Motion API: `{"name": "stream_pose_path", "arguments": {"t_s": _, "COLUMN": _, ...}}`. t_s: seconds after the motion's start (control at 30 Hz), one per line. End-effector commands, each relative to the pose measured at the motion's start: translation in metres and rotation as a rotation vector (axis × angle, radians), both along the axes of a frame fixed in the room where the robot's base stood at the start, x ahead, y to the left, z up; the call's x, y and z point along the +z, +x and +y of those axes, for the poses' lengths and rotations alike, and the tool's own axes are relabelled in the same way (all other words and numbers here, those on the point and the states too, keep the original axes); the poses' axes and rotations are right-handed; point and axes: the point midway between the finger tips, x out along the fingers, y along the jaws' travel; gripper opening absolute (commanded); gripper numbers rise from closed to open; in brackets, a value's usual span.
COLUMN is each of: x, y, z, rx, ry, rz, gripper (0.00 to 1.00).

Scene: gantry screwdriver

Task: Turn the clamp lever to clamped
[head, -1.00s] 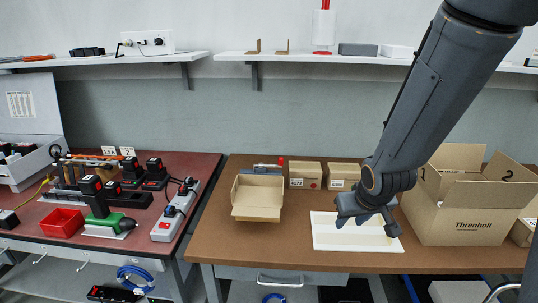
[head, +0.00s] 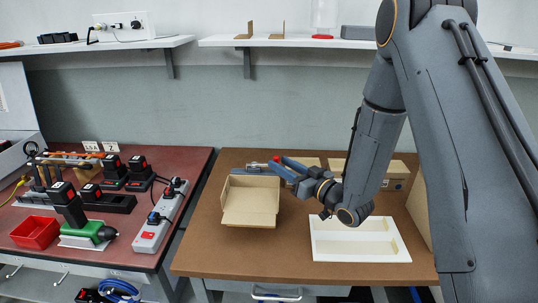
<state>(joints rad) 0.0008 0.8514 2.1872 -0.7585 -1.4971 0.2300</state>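The clamp (head: 254,168) is a small grey device at the back of the brown bench, behind the open carton. Its lever ends in a red knob (head: 276,159). My gripper (head: 279,164) reaches in from the right, pointing left toward the knob. Its two blue-grey fingers are spread apart, with their tips close to the red knob. I cannot tell whether either finger touches it. The fingers and the carton hide part of the clamp and lever.
An open carton (head: 250,205) stands just in front of the clamp. Small boxes (head: 395,177) stand behind my arm. A white tray (head: 335,248) lies at the front right. The red-topped bench (head: 185,165) at left holds tools, chargers and a power strip. A shelf (head: 300,43) hangs above.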

Motion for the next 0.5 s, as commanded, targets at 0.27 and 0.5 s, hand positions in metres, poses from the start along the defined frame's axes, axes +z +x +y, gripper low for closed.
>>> {"name": "stream_pose_path", "arguments": {"t_s": 0.27, "x": 0.002, "y": 0.030, "z": 0.030, "rx": 0.002, "ry": -0.001, "rz": -0.002, "gripper": 0.35}}
{"name": "stream_pose_path", "arguments": {"t_s": 0.5, "x": 0.001, "y": 0.048, "z": 0.045, "rx": -0.002, "ry": -0.002, "rz": 0.000, "gripper": 0.35}}
